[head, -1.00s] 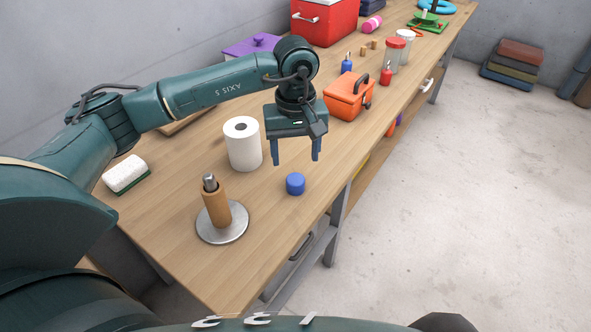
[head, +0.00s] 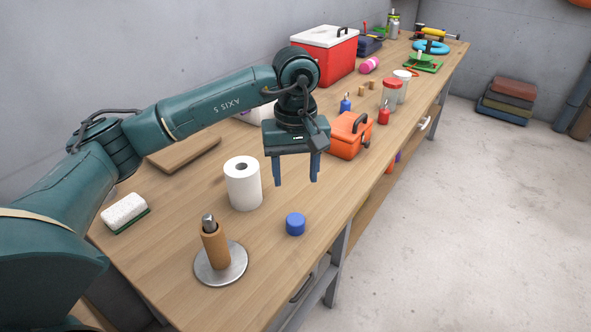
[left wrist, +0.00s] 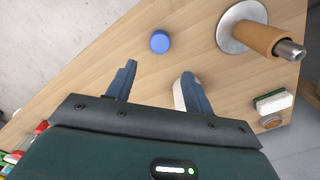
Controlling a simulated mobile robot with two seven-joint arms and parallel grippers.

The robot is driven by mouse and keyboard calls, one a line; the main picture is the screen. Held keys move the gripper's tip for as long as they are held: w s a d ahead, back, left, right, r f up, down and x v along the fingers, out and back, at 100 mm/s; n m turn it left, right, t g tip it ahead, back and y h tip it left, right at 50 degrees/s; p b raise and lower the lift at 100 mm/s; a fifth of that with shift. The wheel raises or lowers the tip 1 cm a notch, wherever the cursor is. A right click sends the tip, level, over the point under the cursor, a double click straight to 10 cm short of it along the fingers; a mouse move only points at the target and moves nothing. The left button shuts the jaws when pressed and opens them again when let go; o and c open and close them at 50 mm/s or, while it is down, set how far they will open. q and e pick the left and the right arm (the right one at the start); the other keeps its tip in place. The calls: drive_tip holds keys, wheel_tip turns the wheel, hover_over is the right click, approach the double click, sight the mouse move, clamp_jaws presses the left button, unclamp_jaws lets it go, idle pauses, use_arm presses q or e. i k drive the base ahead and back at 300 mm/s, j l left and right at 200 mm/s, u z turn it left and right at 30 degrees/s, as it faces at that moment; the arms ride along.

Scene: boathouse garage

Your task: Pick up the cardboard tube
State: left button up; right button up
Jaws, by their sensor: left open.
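The cardboard tube (head: 216,249) is brown and stands upright around a metal post on a round silver base (head: 208,274), near the table's front end in the head view. In the left wrist view the tube (left wrist: 270,38) is at the upper right, with the metal post tip sticking out. My left gripper (head: 297,184) is open and empty, fingers pointing down, above the table. It is up and to the right of the tube, apart from it. The left wrist view shows both fingers (left wrist: 157,80) spread. My right gripper is not in view.
A white paper roll (head: 243,186) and a blue cap (head: 296,224) stand between tube and gripper. A sponge (head: 125,212) lies left. An orange toolbox (head: 349,136), jars and a red cooler (head: 325,58) stand farther back. The table (head: 160,275) is bare around the tube's base.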

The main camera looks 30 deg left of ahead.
sight(215, 246)
drive_tip(key=k+l, duration=0.65)
drive_tip(key=k, duration=0.25)
